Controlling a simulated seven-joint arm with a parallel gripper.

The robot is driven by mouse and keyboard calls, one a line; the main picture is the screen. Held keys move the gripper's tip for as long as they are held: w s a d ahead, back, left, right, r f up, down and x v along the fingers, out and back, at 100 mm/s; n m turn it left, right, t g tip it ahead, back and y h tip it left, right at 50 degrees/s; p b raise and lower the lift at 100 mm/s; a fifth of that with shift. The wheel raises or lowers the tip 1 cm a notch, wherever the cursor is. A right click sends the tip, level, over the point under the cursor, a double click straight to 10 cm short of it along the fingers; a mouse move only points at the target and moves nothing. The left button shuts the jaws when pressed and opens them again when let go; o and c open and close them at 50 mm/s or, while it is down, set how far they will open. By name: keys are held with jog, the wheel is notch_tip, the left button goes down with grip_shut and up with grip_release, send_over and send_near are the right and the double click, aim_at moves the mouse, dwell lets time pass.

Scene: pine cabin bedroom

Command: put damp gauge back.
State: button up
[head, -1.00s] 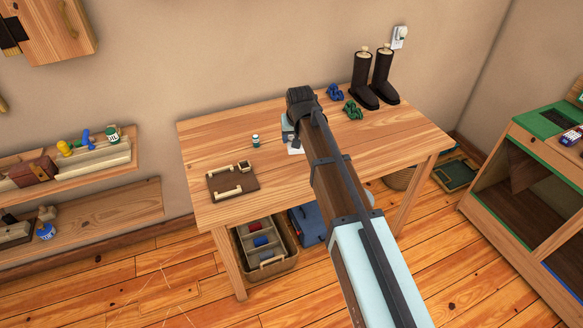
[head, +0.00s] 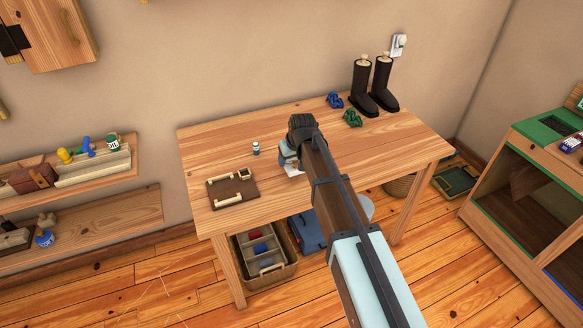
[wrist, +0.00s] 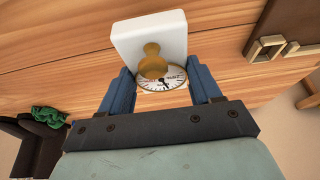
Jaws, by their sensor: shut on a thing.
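The damp gauge (wrist: 162,83) shows in the wrist view as a round white dial with a brass rim and a dark needle. My gripper (wrist: 160,72) is shut on it, with one blue finger on each side. A white block (wrist: 148,35) with a brass keyhole-shaped piece sits at the dial's far side; I cannot tell whether it is part of the gauge. In the head view my gripper (head: 288,157) is over the middle of the wooden table (head: 350,165), with a little white showing below it. My arm hides most of the gauge there.
A brown tray (head: 222,196) with pale handles and a small bottle (head: 256,149) are left of my gripper. Blue (head: 334,100) and green (head: 352,118) objects and dark boots (head: 362,88) stand at the back right. The table's right front is clear.

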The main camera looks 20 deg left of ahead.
aim_at(291, 167)
jog(key=shift+f, duration=2.05)
jog(key=shift+f, duration=0.1)
jog(key=o, duration=1.2)
jog(key=v, duration=1.2)
